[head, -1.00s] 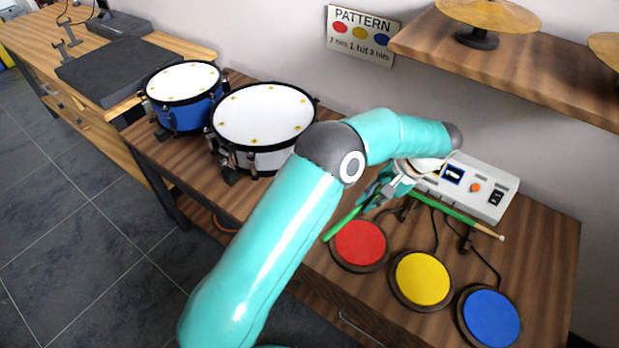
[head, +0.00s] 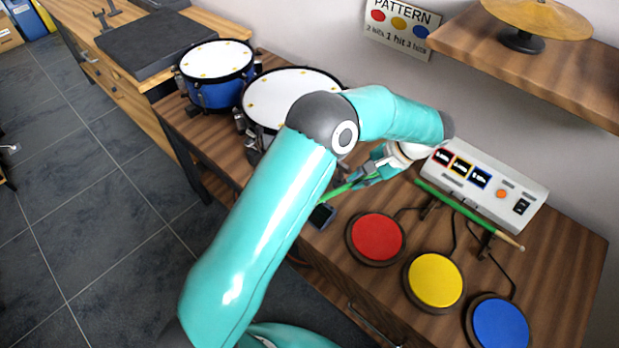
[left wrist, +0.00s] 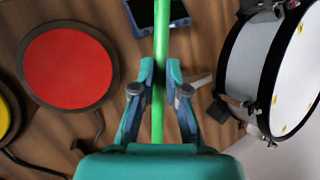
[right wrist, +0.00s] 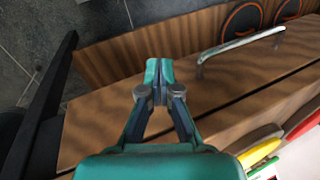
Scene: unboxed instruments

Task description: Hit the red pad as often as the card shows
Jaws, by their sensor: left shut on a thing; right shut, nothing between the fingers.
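The red pad (head: 377,238) lies on the wooden table at the left of a yellow pad (head: 435,280) and a blue pad (head: 500,324). My left gripper (head: 372,172) is shut on a green drumstick (head: 340,191), up and left of the red pad. In the left wrist view the stick (left wrist: 160,40) runs between the fingers (left wrist: 160,75), and the red pad (left wrist: 68,68) is beside it, apart. The pattern card (head: 402,27) on the wall shows red, yellow and blue dots; red reads 2 hits. My right gripper (right wrist: 159,75) is shut and empty, near a wooden drawer front.
A second green stick (head: 460,208) rests behind the pads. A grey control box (head: 520,190) with small screens stands behind it. A small dark device (head: 321,215) lies left of the red pad. Blue (head: 218,62) and white (head: 290,88) drums stand left; a cymbal shelf (head: 560,75) overhangs.

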